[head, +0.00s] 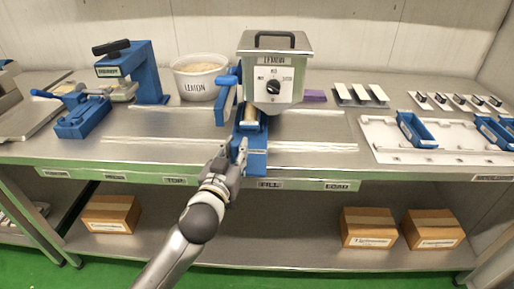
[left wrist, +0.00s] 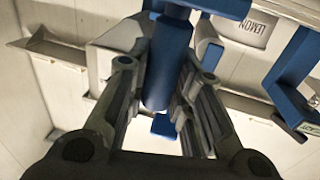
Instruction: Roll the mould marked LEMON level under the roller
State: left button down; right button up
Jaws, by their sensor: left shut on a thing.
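A pale strip (head: 251,113) shows in the blue piece under the kettle. A small label on the blue piece is too small to read, so I cannot tell whether it is the LEMON mould. A blue upright part (head: 226,98) stands left of the kettle; I cannot make out the roller for certain. My right gripper is out of view.
A white tub marked LEMON (head: 196,80) and a blue stand (head: 147,78) are at the back left. A blue clamp-like device (head: 82,115) sits further left. A white tray (head: 385,143) with several blue moulds (head: 417,130) lies at right. Rails (head: 160,141) run along the bench.

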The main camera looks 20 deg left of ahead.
pick_arm(q)
jog(key=s+a+p, duration=0.2)
jog(key=s+a, duration=0.1)
jog(key=a, duration=0.7)
jog(key=s+a+p, duration=0.2)
jog(key=s+a, duration=0.1)
jog(key=a, duration=0.8)
jog(key=shift+a, duration=0.2)
jog(key=shift+r, duration=0.1)
jog(key=c, duration=1.3)
grip_release()
jog(key=shift+o, duration=0.2)
jog(key=s+d, duration=0.1)
jog(key=s, duration=1.1)
